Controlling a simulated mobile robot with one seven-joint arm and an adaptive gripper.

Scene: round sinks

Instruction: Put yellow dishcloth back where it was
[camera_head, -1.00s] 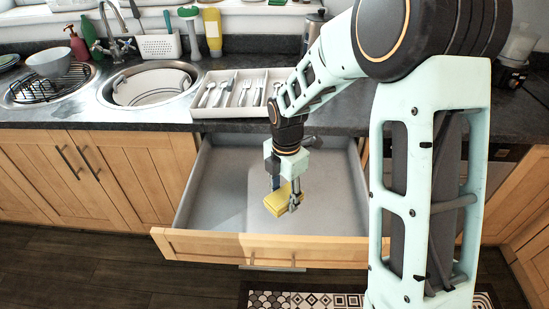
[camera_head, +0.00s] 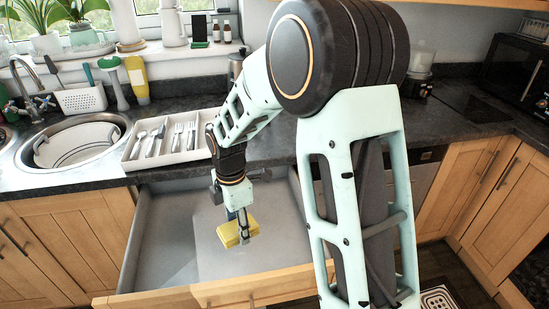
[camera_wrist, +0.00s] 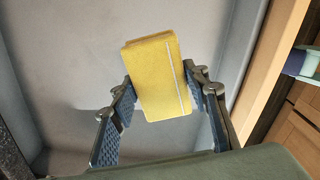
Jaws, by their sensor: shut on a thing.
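The yellow dishcloth (camera_head: 233,233) is a folded block held in my gripper (camera_head: 240,224), over the open drawer (camera_head: 165,240). In the wrist view the dishcloth (camera_wrist: 160,78) sits between the two fingers of my gripper (camera_wrist: 160,95), with a pale stripe along its right side. The grey drawer floor (camera_wrist: 70,60) lies behind it and is bare where it shows. I cannot tell how high the dishcloth is above the drawer floor.
A white cutlery tray (camera_head: 130,152) stands on the dark counter (camera_head: 270,142) behind the drawer. A round sink (camera_head: 75,145) with a white basin is at the left. A white utensil caddy (camera_head: 80,99) and a yellow bottle (camera_head: 138,79) stand behind. The wooden drawer front (camera_head: 250,288) is near me.

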